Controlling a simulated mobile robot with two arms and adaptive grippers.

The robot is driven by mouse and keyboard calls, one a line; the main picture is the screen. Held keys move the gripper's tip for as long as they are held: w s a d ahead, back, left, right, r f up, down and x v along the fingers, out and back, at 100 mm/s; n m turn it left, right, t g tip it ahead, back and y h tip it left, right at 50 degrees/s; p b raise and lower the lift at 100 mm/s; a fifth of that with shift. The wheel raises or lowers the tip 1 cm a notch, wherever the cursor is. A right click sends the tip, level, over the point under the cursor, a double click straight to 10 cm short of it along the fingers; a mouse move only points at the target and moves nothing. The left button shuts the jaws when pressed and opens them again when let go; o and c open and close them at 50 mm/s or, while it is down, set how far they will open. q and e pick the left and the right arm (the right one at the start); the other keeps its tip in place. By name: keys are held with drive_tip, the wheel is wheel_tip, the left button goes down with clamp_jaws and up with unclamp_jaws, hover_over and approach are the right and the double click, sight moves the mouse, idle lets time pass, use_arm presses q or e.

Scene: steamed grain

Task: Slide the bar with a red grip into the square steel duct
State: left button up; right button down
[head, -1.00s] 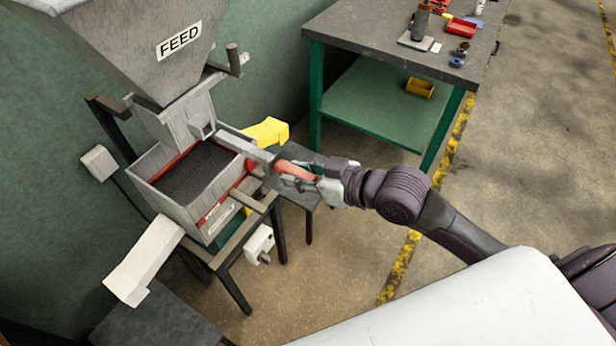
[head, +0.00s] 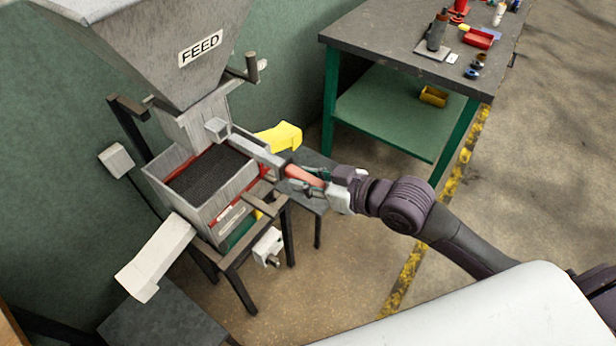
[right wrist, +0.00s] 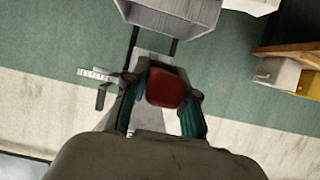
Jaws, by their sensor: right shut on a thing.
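The bar (head: 258,153) is a flat grey steel strip with a red grip (head: 305,176). My right gripper (head: 318,180) is shut on the red grip, which also shows between the fingers in the right wrist view (right wrist: 166,87). The bar points up and left, across the right rim of the sieve box. The square steel duct (head: 216,127) is a short hollow stub on the front of the feed hopper's throat. The bar's far end is close beside the duct; I cannot tell whether it touches or enters it. My left gripper is not in view.
The grey feed hopper (head: 165,50) stands above the sieve box (head: 172,197) with dark mesh. A yellow chute (head: 280,138) sticks out behind the bar, a white chute (head: 155,258) at front left. A workbench (head: 380,38) with small items stands at right. Floor between is clear.

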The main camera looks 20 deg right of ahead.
sight(271, 157)
drive_tip(key=shift+w+a+r+p, duration=0.15)
drive_tip(key=shift+w+p, duration=0.05)
drive_tip(key=shift+p, duration=0.15)
idle(0.3)
drive_tip(key=shift+w+a, duration=0.1)
drive_tip(key=shift+w, duration=0.05)
idle(0.4)
drive_tip(key=shift+w+a, duration=0.2)
drive_tip(key=shift+w, duration=0.05)
drive_tip(key=shift+w+a+p, duration=0.35)
drive_tip(key=shift+w+a, duration=0.15)
drive_tip(key=shift+w, duration=0.1)
drive_tip(key=shift+w, duration=0.1)
drive_tip(key=shift+w+a, duration=0.9)
drive_tip(key=shift+w, duration=0.15)
drive_tip(key=shift+w+a, duration=0.1)
drive_tip(key=shift+w, duration=0.05)
drive_tip(key=shift+w+a+p, duration=0.4)
drive_tip(key=shift+w+a, duration=0.2)
drive_tip(key=shift+w, duration=0.2)
drive_tip(key=shift+w+a, duration=0.85)
drive_tip(key=shift+w, duration=0.2)
